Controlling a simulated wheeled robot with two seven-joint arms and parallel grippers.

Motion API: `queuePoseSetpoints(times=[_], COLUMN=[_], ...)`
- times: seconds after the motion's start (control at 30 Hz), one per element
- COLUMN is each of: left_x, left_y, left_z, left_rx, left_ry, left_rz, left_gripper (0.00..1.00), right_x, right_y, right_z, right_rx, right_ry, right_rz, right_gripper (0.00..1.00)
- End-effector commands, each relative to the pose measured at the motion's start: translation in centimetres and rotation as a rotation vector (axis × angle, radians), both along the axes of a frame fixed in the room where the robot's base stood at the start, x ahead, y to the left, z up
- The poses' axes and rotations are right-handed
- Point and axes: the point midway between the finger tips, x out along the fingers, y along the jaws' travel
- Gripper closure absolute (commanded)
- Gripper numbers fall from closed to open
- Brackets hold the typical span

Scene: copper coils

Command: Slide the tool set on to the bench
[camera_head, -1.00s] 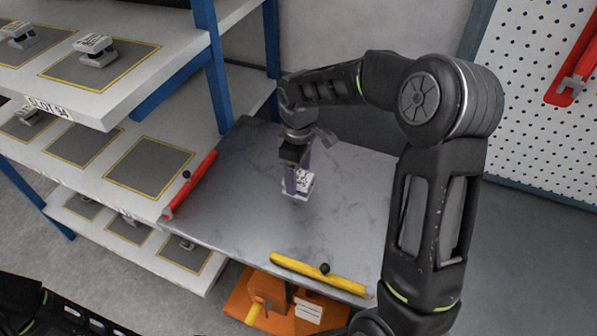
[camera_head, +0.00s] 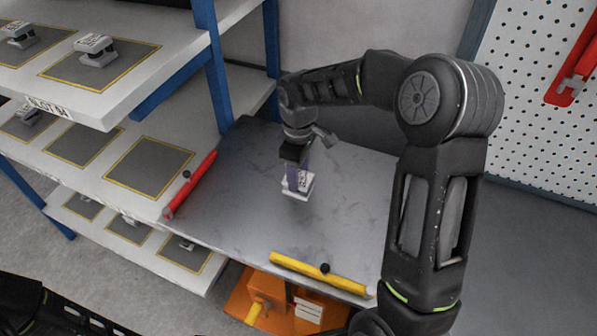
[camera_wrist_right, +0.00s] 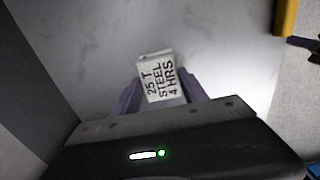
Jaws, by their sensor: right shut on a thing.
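The tool set (camera_head: 298,186) is a small white block with a printed label and a pale base, over the middle of the grey metal bench top (camera_head: 230,205). My right gripper (camera_head: 297,172) comes down on it from above, with purple fingers on either side of the block. It is shut on the tool set. In the right wrist view the label on the tool set (camera_wrist_right: 157,80) reads "25 T STEEL 4 HRS" between the fingertips of my right gripper (camera_wrist_right: 160,100). I cannot tell whether its base touches the surface. My left gripper is not seen; only a dark arm part shows at lower left.
A red bar (camera_head: 190,185) lines the bench's left edge and a yellow bar (camera_head: 318,273) its front edge. A white shelf rack (camera_head: 100,110) with marked grey pads, some with similar tool sets (camera_head: 96,48), stands at left. A pegboard (camera_head: 535,120) is at right. Much of the bench is clear.

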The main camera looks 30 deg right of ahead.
Motion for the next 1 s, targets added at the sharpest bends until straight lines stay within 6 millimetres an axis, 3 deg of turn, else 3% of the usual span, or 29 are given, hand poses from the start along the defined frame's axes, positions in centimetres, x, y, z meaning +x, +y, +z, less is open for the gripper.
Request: queuePoseSetpoints(times=[0.23,1.0], left_x=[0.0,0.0], left_y=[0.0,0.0], left_z=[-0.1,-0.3], left_rx=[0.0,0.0], left_ry=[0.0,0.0], left_rz=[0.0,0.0], left_gripper=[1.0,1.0], right_x=[-1.1,-7.9], right_y=[-0.8,-5.2], right_z=[0.1,0.1], right_rx=[-0.001,0.0], right_ry=[-0.001,0.0], right_rz=[-0.002,-0.002], right_gripper=[0.9,0.9])
